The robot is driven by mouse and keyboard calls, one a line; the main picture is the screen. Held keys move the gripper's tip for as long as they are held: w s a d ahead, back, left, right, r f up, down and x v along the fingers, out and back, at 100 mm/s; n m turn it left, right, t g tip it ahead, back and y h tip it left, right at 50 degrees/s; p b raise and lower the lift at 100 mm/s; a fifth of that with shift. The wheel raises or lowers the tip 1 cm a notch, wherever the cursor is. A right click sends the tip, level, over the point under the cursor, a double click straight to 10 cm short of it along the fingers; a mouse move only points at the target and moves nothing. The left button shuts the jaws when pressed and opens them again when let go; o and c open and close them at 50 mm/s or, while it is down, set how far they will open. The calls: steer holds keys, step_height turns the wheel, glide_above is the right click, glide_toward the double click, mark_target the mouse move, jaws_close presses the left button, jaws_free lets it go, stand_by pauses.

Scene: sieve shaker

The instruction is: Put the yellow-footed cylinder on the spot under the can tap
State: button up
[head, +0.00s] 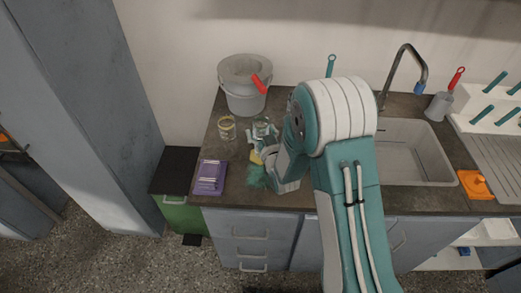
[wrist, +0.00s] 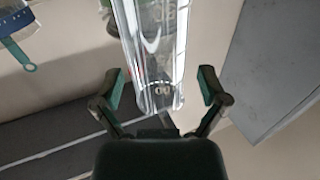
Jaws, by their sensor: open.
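A clear, see-through cylinder (wrist: 150,60) stands out in the wrist view, its near end between the two fingers of my gripper (wrist: 161,88). The fingers are spread, with a gap on each side of it. In the head view my gripper (head: 263,140) is low over the counter, partly hidden by my arm. A small yellow piece (head: 257,156) shows beside it; I cannot tell whether it is the cylinder's foot. The grey can (head: 242,97) with a red tap (head: 262,83) stands at the back left. The spot under the tap cannot be made out.
A glass jar (head: 227,128) stands in front of the can, left of my gripper. A purple box (head: 211,177) lies at the counter's front left, and a green cloth-like thing (head: 254,177) lies near my gripper. The sink (head: 415,150) is on the right.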

jaws_close()
steer(key=shift+r, duration=0.15)
